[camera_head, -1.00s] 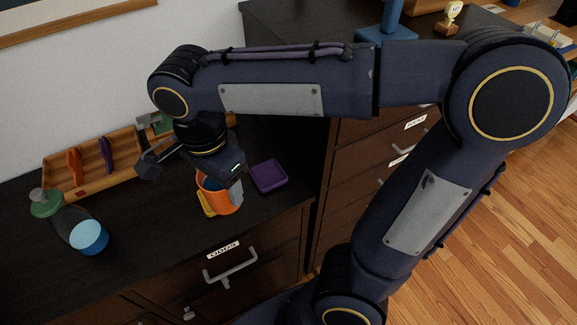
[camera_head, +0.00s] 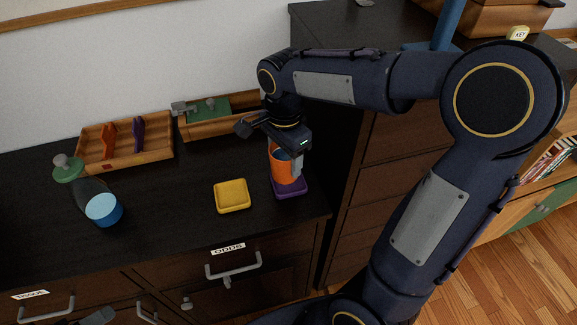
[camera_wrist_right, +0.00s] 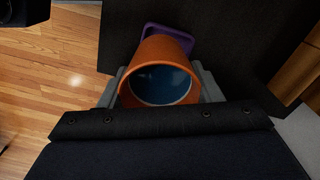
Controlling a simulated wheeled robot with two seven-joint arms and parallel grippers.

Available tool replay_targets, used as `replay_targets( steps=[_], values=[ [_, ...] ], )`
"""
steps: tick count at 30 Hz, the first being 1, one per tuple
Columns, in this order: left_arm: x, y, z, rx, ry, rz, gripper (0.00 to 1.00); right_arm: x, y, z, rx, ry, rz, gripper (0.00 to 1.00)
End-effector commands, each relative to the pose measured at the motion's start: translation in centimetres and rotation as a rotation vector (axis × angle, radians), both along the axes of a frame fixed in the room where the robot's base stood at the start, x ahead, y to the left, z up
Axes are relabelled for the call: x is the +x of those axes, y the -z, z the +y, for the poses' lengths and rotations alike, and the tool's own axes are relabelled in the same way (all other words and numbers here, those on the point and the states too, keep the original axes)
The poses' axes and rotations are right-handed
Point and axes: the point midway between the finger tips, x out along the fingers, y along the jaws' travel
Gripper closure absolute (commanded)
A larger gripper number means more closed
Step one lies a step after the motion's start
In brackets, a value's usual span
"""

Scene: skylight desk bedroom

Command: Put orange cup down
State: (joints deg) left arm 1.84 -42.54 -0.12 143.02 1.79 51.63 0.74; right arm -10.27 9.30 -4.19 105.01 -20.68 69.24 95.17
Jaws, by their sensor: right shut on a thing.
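The orange cup (camera_head: 283,168) is upright in my right gripper (camera_head: 287,158), whose fingers are shut on its sides. In the head view the cup's lower end overlaps the purple square coaster (camera_head: 290,191). I cannot tell whether its base touches the coaster. In the right wrist view I look into the cup (camera_wrist_right: 148,50), which is blue inside, between the two fingers (camera_wrist_right: 160,88). Part of the purple coaster (camera_wrist_right: 172,32) shows past the cup there. A yellow square coaster (camera_head: 232,196) lies bare to the left.
A blue-ended dark cylinder (camera_head: 103,209) and a green-and-grey object (camera_head: 68,168) are on the desk at left. Wooden trays (camera_head: 150,155) stand along the wall. A tall dark cabinet (camera_head: 350,150) rises right of the coaster. The desk's front edge is close.

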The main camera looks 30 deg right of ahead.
Motion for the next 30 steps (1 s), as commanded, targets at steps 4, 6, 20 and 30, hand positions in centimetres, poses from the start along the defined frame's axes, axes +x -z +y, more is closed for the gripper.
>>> replay_targets(
  steps=[4, 6, 20, 30],
  values=[
    [0.0, 0.1, 0.0, 0.0, 0.0, 0.0, 0.26, 0.4, 0.8, -0.6, 0.0, 0.001, -0.001, 0.73],
    [0.0, 0.2, 0.0, 0.0, 0.0, 0.0, 0.26, 0.6, 1.6, -1.1, 0.0, 0.002, 0.002, 0.73],
    [0.0, 0.6, 0.0, 0.0, 0.0, 0.0, 0.26, 0.7, 4.6, -1.2, -0.001, -0.001, -0.002, 0.73],
    [0.0, 0.8, 0.0, 0.0, 0.0, 0.0, 0.26, 0.7, 5.0, -1.2, 0.0, 0.0, -0.001, 0.22]
  ],
)
